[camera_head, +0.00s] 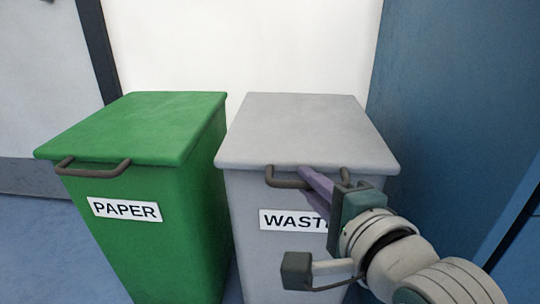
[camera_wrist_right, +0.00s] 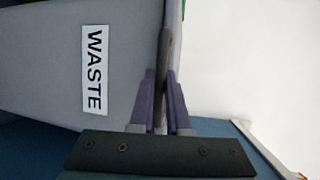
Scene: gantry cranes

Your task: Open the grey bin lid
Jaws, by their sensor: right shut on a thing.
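The grey bin (camera_head: 245,255) stands right of centre in the head view, with a WASTE label partly hidden by my right arm. Its flat grey lid (camera_head: 310,130) lies closed on top. A dark bar handle (camera_head: 285,183) runs along the lid's front edge. My right gripper (camera_head: 318,180) is at this handle, its purple fingers shut on the bar. In the right wrist view the fingers (camera_wrist_right: 163,100) close from both sides on the dark handle (camera_wrist_right: 170,50), beside the bin's front wall (camera_wrist_right: 50,60). My left gripper is not in view.
A green bin (camera_head: 160,250) labelled PAPER, with its own closed lid (camera_head: 140,125) and handle, stands close on the left. A blue panel (camera_head: 460,100) rises at the right. A white wall (camera_head: 240,45) is behind the bins. Blue floor (camera_head: 50,250) shows at the left.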

